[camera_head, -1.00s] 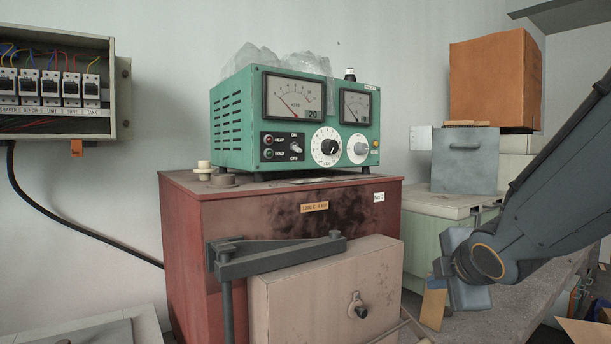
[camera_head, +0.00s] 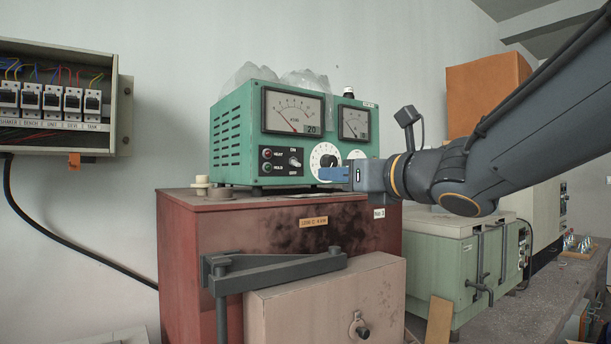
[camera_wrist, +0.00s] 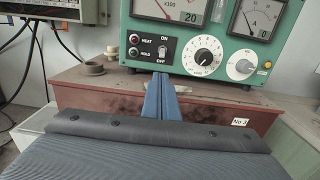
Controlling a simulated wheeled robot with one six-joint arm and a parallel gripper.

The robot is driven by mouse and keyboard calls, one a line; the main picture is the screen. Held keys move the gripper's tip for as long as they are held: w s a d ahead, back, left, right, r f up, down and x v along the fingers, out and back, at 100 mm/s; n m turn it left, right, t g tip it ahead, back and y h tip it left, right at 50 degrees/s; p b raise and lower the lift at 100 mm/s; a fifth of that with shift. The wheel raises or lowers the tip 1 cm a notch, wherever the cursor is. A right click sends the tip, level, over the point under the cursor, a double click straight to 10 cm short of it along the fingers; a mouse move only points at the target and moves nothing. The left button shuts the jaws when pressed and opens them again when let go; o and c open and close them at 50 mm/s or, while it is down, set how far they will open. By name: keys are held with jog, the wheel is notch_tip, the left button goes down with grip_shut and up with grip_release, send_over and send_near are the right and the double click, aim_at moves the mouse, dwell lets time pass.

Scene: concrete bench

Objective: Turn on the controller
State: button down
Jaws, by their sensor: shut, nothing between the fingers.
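The controller (camera_head: 232,139) is a green box with two meters, standing on a red furnace-like cabinet (camera_head: 215,236). Its toggle switch (camera_head: 294,162) sits between ON and OFF labels, beside two round lamps marked HEAT and HOLD; it also shows in the wrist view (camera_wrist: 162,51). A white dial (camera_head: 323,154) is right of the switch. My gripper (camera_head: 323,174) is shut and empty, its blue fingers in front of the panel's lower edge, right of and slightly below the switch. In the wrist view the shut fingers (camera_wrist: 161,88) point at the panel just below the switch. I cannot tell the exact gap.
An open breaker box (camera_head: 124,100) hangs on the left wall. A grey clamp arm (camera_head: 275,268) and pinkish door (camera_head: 330,300) are at the cabinet's front. A green box (camera_head: 440,255) and orange carton (camera_head: 485,90) stand to the right. Space in front of the panel is free.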

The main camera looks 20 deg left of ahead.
aim_at(296, 164)
jog(key=p+x, duration=0.3)
jog(key=x, duration=0.7)
jog(key=shift+w, duration=0.1)
jog(key=shift+r+p, duration=0.2)
jog(key=shift+p, duration=0.55)
